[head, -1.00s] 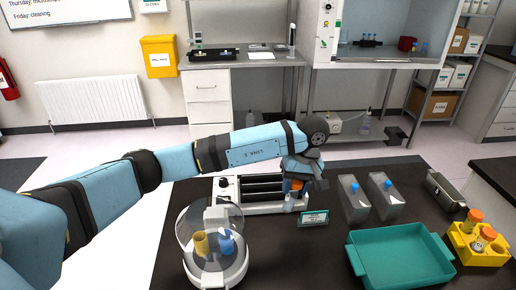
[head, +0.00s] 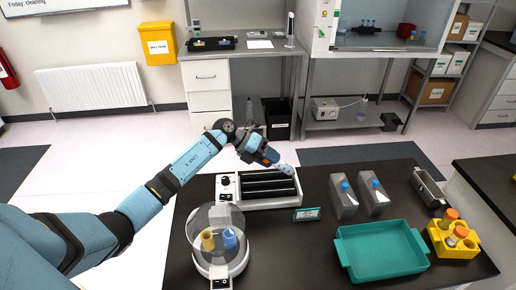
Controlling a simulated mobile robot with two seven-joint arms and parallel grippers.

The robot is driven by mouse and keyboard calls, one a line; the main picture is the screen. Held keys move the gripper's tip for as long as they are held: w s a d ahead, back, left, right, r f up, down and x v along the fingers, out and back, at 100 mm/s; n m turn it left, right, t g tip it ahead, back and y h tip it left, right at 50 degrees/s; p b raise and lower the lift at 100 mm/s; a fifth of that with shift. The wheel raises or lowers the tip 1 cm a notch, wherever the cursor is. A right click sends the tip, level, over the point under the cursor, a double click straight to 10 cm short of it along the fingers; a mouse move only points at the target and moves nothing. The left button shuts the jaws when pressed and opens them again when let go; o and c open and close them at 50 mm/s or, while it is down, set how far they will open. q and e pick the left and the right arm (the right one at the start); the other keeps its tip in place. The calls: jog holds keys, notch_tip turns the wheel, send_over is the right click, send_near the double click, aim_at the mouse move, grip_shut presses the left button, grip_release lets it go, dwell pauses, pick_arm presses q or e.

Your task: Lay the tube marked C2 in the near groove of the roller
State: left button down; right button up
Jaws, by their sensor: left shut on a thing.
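My left gripper (head: 264,153) is shut on a tube with an orange cap. The pale tube body (head: 285,168) sticks out toward the lower right and is tilted. It is above the far right part of the roller (head: 297,201), and I cannot tell the gap. The roller is a white unit with dark rollers lying left to right and a control panel at its left end. No tube shows in its grooves. The mark on the held tube is too small to read. My right gripper is not in view.
A round clear-lidded device (head: 212,262) stands in front of the roller. A small green sign (head: 307,214), a teal tray (head: 384,270), two grey bottles with blue caps (head: 344,203) and a yellow rack (head: 440,246) with orange-capped tubes are to the right.

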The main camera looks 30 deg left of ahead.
pick_arm(q)
jog(key=a+f+n+t+b, duration=0.1)
jog(key=f, duration=0.2)
jog(key=a+f+n+t+b, duration=0.1)
jog(key=f+b, duration=0.1)
jog(key=a+f+n+t+b, duration=0.1)
jog(key=f+b, duration=0.1)
jog(key=f, duration=0.1)
jog(key=shift+s+a+f+t+y, duration=0.2)
jog(key=shift+a+f+t+y, duration=0.15)
jog(key=shift+a+t+y, duration=0.05)
jog(key=c, duration=0.7)
grip_release()
jog(key=shift+o, duration=0.2)
jog(key=shift+s+a+r, duration=0.1)
